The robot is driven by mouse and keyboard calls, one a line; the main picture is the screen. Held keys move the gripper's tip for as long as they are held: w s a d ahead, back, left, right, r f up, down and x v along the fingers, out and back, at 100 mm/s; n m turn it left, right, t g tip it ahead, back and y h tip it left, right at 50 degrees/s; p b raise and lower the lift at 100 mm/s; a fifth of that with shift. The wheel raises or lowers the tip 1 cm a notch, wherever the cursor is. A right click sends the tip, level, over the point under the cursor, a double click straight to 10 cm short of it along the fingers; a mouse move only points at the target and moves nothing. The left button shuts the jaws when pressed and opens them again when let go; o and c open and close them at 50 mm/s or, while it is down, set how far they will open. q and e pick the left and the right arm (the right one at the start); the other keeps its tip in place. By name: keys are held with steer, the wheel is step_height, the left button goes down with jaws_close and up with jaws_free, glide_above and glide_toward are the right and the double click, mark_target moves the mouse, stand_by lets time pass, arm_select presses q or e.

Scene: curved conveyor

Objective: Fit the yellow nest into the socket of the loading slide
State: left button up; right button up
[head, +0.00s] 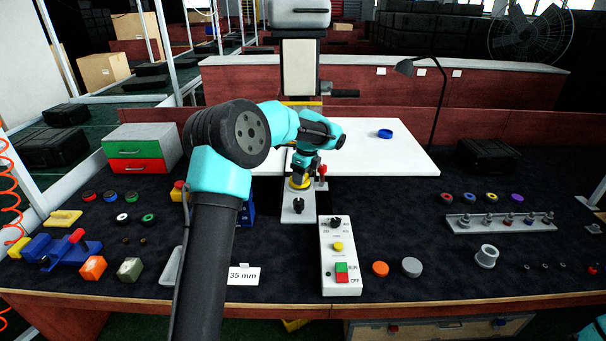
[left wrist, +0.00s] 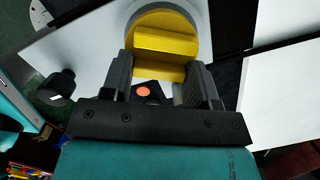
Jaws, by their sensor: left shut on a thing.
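The yellow nest (head: 299,185) is a round disc with a raised block, low over the light grey loading slide (head: 291,216) in the head view. My left gripper (head: 301,174) points down and is shut on the nest. In the left wrist view the nest (left wrist: 166,43) shows beyond the two dark fingers (left wrist: 162,85), which close on its block. The slide's pale plate (left wrist: 85,50) lies behind it, with a black knob (left wrist: 55,88) to one side. The socket is hidden by the nest, and I cannot tell whether the nest touches it. My right gripper is not in view.
A red-handled clamp (head: 322,172) stands close to the right of the nest. A control box (head: 340,270) with buttons is in front of the slide. A white table top (head: 390,157) lies behind. Loose parts lie at left and right on the dark mat.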

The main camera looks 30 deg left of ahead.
arm_select(q)
steer(key=shift+f, duration=0.65)
steer(key=o, duration=1.1)
steer(key=shift+r, duration=0.1)
step_height(320, 180, up, 17)
steer(key=d, duration=0.2)
steer(key=shift+d, duration=0.3)
stand_by(0.3)
